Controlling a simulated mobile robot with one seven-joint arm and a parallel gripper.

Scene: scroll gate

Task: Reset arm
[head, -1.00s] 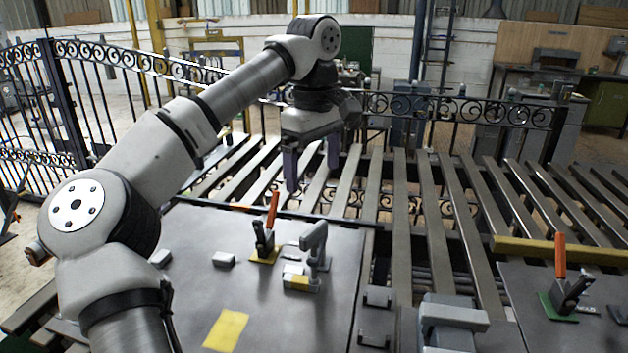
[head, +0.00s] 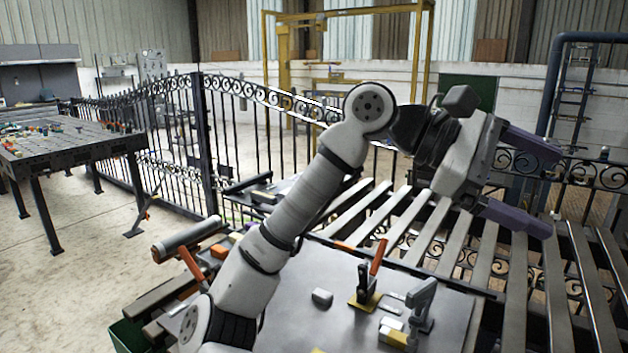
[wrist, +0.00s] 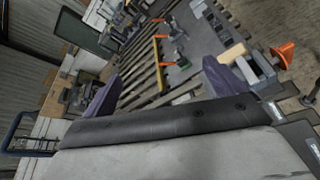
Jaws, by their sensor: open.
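My gripper (head: 540,188) is raised above the slatted bench in the head view, pointing right and slightly down. Its two purple fingers are wide apart with nothing between them. In the wrist view the fingers (wrist: 160,88) stand apart at left and right, and the view is tilted, with slats and clamps beyond. My arm is bent, with its elbow raised left of the gripper.
A grey plate (head: 335,271) with an orange-handled clamp (head: 370,278) and a grey clamp (head: 420,308) lies below my arm. A scroll-topped fence (head: 200,135) runs behind. A dark table (head: 70,150) stands far left, with open floor before it.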

